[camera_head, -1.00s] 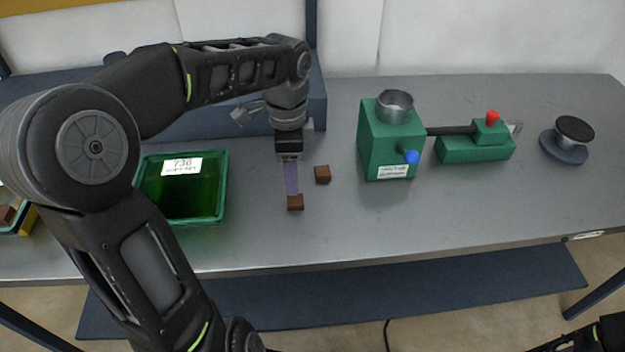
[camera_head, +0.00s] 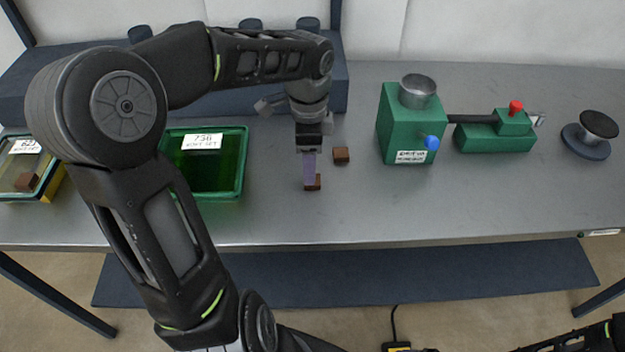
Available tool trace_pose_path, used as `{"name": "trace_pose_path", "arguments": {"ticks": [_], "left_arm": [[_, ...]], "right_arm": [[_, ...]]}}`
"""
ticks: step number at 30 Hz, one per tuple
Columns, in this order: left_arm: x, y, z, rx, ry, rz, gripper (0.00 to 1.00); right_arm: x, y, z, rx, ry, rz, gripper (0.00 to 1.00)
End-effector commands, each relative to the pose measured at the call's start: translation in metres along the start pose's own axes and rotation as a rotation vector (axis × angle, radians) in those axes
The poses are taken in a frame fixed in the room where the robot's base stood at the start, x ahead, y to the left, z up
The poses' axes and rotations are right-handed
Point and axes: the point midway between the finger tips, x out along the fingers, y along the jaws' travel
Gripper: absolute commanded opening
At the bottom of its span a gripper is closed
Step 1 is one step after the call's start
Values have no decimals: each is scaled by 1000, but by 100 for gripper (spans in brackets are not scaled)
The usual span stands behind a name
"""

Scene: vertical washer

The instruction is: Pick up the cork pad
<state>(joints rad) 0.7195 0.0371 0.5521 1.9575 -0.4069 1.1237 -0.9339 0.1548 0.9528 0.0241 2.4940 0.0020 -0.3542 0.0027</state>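Two small brown blocks that look like cork pads are on the grey table. One pad (camera_head: 341,155) lies free, right of my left gripper. The other pad (camera_head: 314,186) is at the fingertips of my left gripper (camera_head: 310,178), whose purple fingers point down and partly cover it. The fingers look to be at or just above this pad; I cannot tell whether they touch it or how far apart they are. My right gripper does not show; only a dark part of my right arm is at the bottom right corner.
A labelled green bin (camera_head: 243,180) stands left of the gripper. A yellow-edged tray (camera_head: 50,182) with a brown block is at far left. A green machine (camera_head: 395,130) with a metal cup and a round dark stand (camera_head: 588,148) are to the right. The table front is clear.

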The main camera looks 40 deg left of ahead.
Motion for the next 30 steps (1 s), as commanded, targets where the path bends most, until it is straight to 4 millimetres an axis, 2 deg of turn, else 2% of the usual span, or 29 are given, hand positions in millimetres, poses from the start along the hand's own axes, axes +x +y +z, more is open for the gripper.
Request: {"name": "trace_pose_path", "arguments": {"ticks": [7, 11, 29, 30], "left_arm": [[35, 1, 1, 2, -1, 6, 58], [46, 1, 1, 1, -1, 4, 58], [47, 1, 1, 1, -1, 2, 58], [47, 1, 1, 1, -1, 2, 56]], "right_arm": [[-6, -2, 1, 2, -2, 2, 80], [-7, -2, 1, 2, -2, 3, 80], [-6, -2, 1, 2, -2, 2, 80], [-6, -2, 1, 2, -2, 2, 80]]}}
